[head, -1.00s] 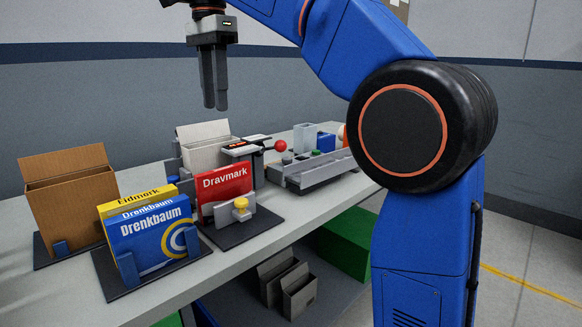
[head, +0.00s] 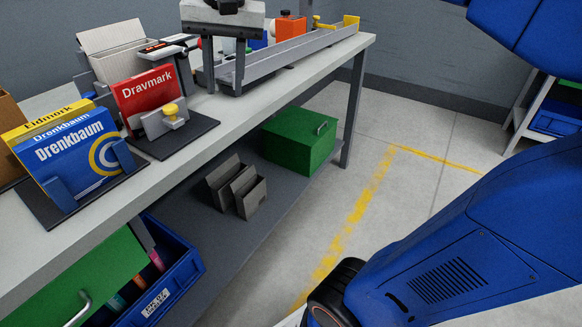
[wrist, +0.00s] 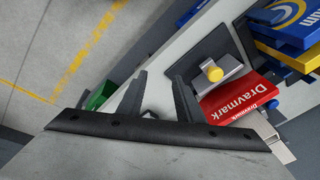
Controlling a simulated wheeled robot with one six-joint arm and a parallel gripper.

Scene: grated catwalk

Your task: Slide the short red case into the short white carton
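The red case (head: 148,92), labelled Dravmark, stands upright in a dark holder with a grey clamp and yellow knob (head: 171,111). In the wrist view the red case (wrist: 238,98) lies right of my fingers. The white carton (head: 112,52) stands open-topped behind the red case, its back flap raised; the case and a device hide part of it. My gripper (head: 224,84) hangs to the right of the red case, fingers apart and empty. It also shows in the wrist view (wrist: 160,80), with nothing between the fingers.
Blue and yellow cases (head: 72,155) stand in a holder at left, beside a partly cut-off brown carton (head: 8,112). A grey rail with an orange block (head: 290,26) lies to the right. Grey cartons and a green box (head: 300,140) are on the lower shelf.

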